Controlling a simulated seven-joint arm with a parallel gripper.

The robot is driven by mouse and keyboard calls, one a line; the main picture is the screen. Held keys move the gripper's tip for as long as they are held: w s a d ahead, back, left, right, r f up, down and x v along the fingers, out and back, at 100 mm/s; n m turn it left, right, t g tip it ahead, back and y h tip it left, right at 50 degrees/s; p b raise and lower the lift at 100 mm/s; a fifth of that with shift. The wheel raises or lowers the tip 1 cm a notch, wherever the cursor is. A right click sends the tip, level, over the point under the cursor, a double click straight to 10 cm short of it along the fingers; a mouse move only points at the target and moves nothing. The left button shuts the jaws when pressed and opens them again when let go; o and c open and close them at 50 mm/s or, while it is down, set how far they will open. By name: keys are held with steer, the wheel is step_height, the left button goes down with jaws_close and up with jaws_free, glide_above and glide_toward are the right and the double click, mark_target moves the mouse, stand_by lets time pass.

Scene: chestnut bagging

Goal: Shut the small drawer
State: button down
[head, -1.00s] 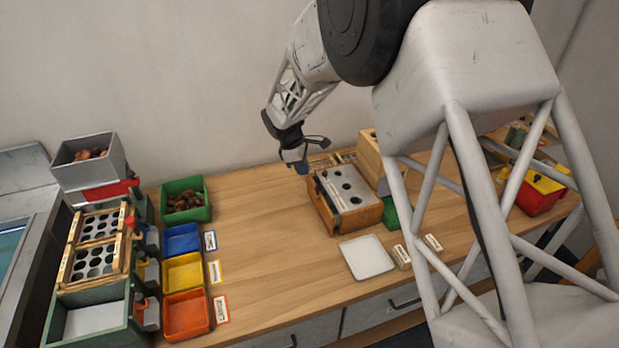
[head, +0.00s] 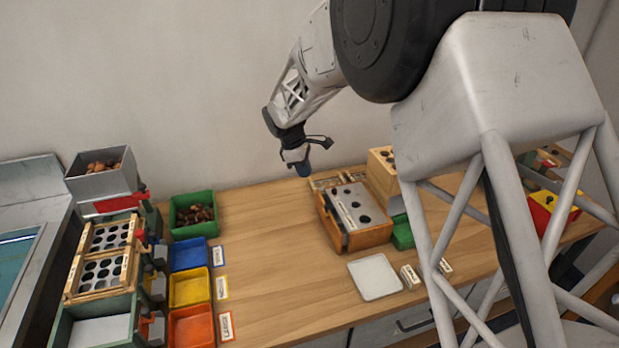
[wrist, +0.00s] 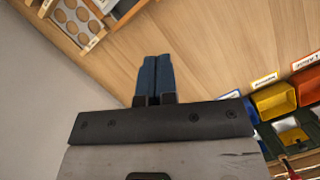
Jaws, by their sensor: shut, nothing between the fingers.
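A wooden box with a grey top with dark holes (head: 357,207) stands on the bench in the head view. A small drawer (head: 333,228) seems to stick out a little from its left side, with a dark gap along its top. In the wrist view, what looks like the drawer's dark-lined end (wrist: 122,8) shows at the top edge, partly cut off. My gripper (head: 304,170) hangs above the bench, left of and behind the box, apart from it. Its blue fingers (wrist: 154,75) are shut together and empty in the wrist view.
A green bin of chestnuts (head: 193,214) and blue, yellow and orange bins (head: 190,290) stand to the left. A white tray (head: 375,277) lies in front of the box. A taller wooden block (head: 384,172) stands behind it. The bench between bins and box is clear.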

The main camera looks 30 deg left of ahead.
steer(key=shift+s+a, duration=0.85)
steer(key=shift+a, duration=0.15)
steer(key=shift+f, duration=0.15)
glide_above(324, 211)
steer(key=a, duration=0.2)
steer(key=shift+s+d+f, duration=0.1)
steer(key=shift+s+f, duration=0.1)
steer(key=shift+f, duration=2.3)
steer(key=shift+s+f, duration=0.15)
steer(key=shift+f, duration=2.3)
steer(key=shift+w+d, duration=0.1)
